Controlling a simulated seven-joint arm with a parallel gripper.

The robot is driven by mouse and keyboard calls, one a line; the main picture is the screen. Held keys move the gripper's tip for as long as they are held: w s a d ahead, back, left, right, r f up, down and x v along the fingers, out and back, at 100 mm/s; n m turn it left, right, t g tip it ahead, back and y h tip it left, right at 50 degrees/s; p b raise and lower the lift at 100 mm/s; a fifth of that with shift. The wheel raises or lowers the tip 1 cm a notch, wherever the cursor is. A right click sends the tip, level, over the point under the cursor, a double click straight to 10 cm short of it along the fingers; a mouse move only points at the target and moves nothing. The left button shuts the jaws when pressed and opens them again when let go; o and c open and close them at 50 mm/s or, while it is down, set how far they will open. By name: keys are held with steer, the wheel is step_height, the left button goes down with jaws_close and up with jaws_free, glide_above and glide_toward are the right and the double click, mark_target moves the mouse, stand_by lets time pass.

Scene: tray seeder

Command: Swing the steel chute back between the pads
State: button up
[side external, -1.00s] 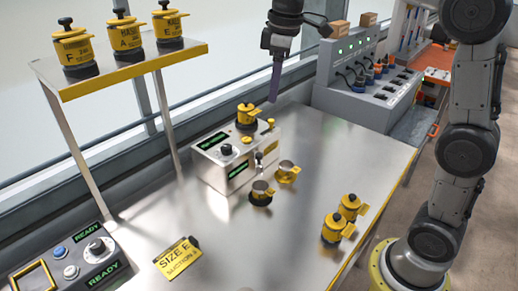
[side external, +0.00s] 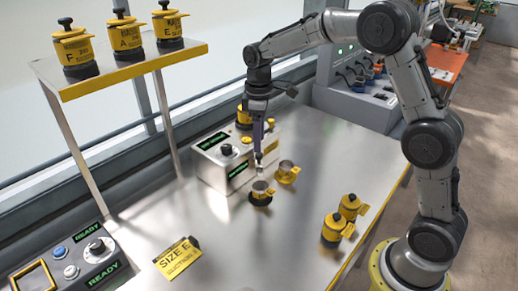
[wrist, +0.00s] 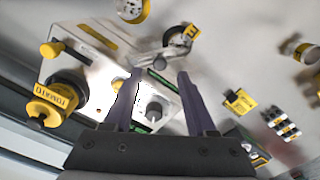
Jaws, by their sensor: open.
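My gripper (side external: 258,148) is open and points down in front of the white seeder box (side external: 212,170). In the side view the chute (side external: 259,168) is a small part below the fingertips, partly hidden. A cup on a dark round pad (side external: 261,199) stands just below it. A yellow-rimmed cup on the other pad (side external: 287,177) stands to the right.
A yellow hopper (side external: 243,118) sits on the seeder box, partly behind my arm. Several labelled hoppers (side external: 124,38) stand on a shelf at left. Two yellow canisters (side external: 340,220) stand at right. A "SIZE E" card (side external: 178,257) lies in front.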

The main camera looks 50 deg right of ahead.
mark_target(259, 161)
steer(key=shift+f, duration=2.1)
jaws_close()
steer(key=shift+r, duration=0.1)
